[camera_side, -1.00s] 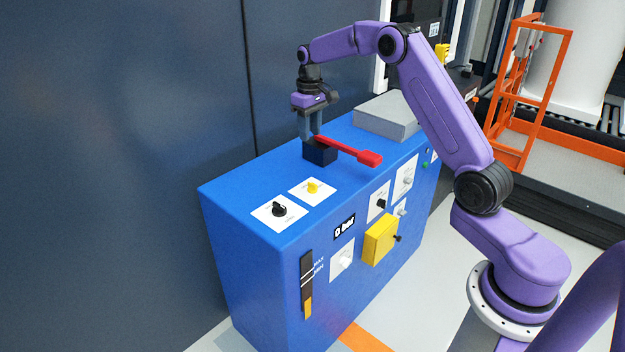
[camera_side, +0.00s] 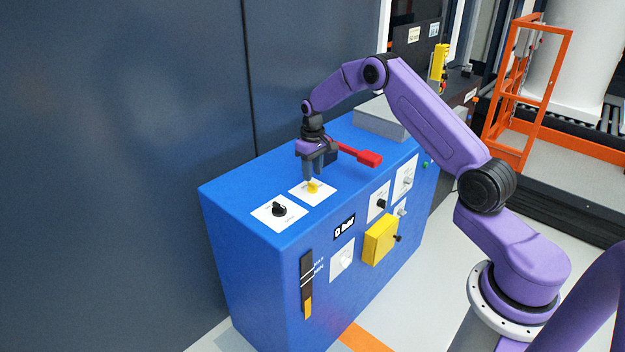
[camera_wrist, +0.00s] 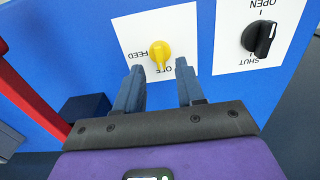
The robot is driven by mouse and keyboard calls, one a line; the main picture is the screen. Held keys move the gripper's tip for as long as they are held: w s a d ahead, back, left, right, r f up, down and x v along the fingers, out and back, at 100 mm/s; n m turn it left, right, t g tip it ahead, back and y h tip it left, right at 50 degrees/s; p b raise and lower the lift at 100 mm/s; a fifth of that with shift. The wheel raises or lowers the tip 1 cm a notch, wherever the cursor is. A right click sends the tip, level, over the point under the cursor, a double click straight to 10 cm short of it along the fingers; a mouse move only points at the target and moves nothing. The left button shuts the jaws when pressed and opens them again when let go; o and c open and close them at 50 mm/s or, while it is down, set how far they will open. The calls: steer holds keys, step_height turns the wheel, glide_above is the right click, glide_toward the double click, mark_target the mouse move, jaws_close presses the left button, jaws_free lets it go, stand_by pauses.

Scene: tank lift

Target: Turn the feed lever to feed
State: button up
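The feed lever is a small yellow knob (camera_side: 313,188) on a white plate (camera_side: 327,194) on top of the blue cabinet. In the wrist view the yellow lever (camera_wrist: 159,50) has its narrow end toward the OFF mark, with the FEED mark to its left. My gripper (camera_side: 314,179) points down at the lever from just above it. In the wrist view my gripper (camera_wrist: 160,66) is open, its two fingers apart and empty on either side of the lever's narrow end. I cannot tell whether either finger touches it.
A black knob (camera_side: 279,209) marked OPEN and SHUT sits on the neighbouring plate. A red lever (camera_side: 366,157) on a dark block (camera_wrist: 88,108) lies behind my gripper. A grey box (camera_side: 378,122) stands at the cabinet's far end. A dark wall (camera_side: 120,120) rises behind the cabinet.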

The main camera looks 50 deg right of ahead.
mark_target(312, 183)
steer(key=shift+f, duration=1.85)
jaws_close()
